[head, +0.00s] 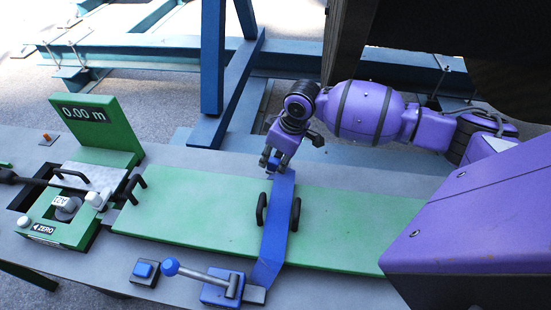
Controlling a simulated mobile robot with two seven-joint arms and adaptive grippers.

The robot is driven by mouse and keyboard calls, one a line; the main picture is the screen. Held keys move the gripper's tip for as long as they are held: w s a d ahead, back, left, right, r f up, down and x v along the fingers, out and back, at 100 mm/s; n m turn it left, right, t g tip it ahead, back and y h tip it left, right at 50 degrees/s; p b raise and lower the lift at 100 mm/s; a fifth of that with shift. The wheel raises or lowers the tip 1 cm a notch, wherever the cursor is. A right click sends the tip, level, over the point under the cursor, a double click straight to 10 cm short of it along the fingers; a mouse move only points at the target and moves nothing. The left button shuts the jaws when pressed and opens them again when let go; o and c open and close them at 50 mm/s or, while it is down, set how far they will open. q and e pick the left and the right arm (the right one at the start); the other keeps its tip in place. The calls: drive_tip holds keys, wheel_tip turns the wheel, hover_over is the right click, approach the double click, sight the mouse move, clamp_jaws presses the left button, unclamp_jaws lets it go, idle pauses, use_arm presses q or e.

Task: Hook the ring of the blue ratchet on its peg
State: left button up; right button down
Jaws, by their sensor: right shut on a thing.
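The blue ratchet (222,288) sits at the front edge of the bench, with a grey lever ending in a blue knob (170,267). Its flat blue strap (277,225) runs up across the green board, between two black guide loops, to my right gripper. My right gripper (273,163) points down at the far edge of the board, shut on the strap's blue end piece. The fingers mostly hide this end, so I cannot make out the ring's shape. I cannot pick out the peg; the gripper may cover it. My left gripper is not in view.
The green board (360,225) lies clear to the right of the strap. A green counter reading 0.00 m (98,128) and a measuring unit (65,205) stand at left. A blue steel frame (228,90) rises behind.

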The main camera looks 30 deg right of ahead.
drive_tip(key=shift+f, duration=1.65)
idle(1.4)
drive_tip(key=c, duration=1.5)
unclamp_jaws()
drive_tip(key=shift+o, duration=0.2)
drive_tip(key=v, duration=1.2)
